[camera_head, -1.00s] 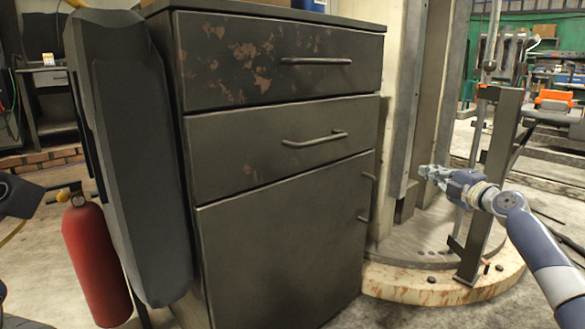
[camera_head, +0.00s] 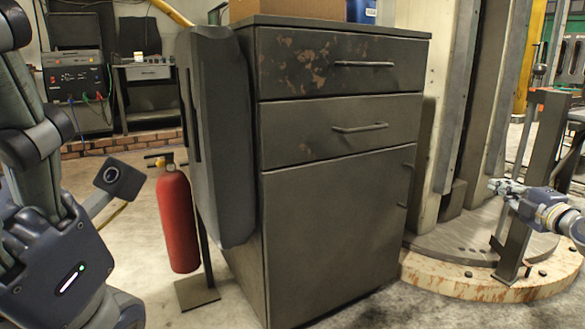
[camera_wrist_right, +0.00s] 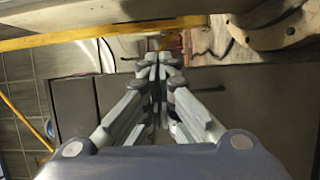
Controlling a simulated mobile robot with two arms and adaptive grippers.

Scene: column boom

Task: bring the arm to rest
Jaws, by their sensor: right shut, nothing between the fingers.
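My right gripper (camera_head: 497,187) is at the right of the head view, in front of the column's round base. It is shut and empty; the right wrist view also shows its fingers (camera_wrist_right: 158,70) together with nothing between them. My right arm comes in from the right edge. Parts of my left arm fill the left of the head view, but the left gripper's fingers do not show there.
A dark metal cabinet (camera_head: 338,215) with two drawers and a door stands in the middle. A red fire extinguisher (camera_head: 177,222) stands left of it. The column's rusty round base (camera_head: 450,281) is at the right. A workbench (camera_head: 148,72) stands behind.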

